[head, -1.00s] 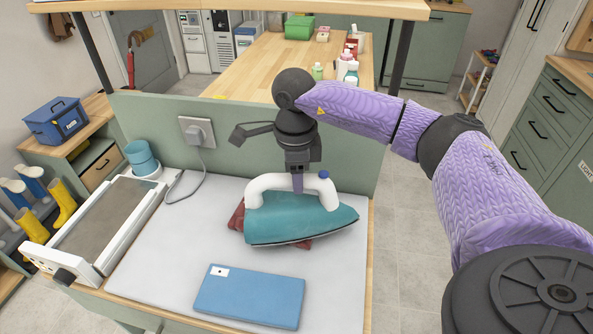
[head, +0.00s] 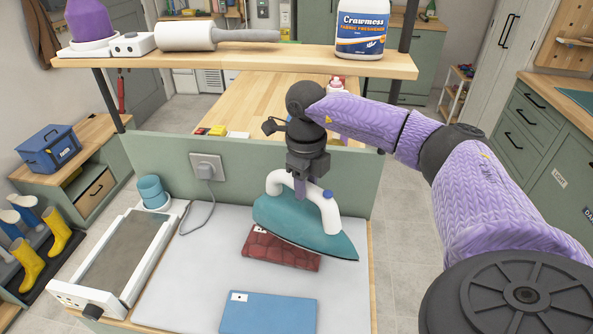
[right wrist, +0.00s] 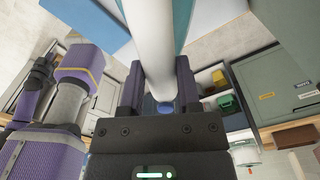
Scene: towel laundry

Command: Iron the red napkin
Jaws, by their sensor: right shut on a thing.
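The red napkin (head: 275,252) lies folded flat on the light ironing surface (head: 190,280). It has a darker pattern and a small white tag at its left. My right gripper (head: 300,188) is shut on the white handle of the teal iron (head: 300,226). The iron is tilted, its pointed end toward the lower right, and seems lifted off the napkin, hiding part of its far side. In the right wrist view the white handle (right wrist: 157,45) sits between the fingers (right wrist: 158,90). My left gripper is not in view.
A blue folded cloth (head: 268,313) lies in front of the napkin. A white-framed rest (head: 125,250) and a blue cup (head: 152,190) stand at the left. A green panel with a socket (head: 207,167) closes the back. A shelf (head: 240,62) with a bottle hangs above.

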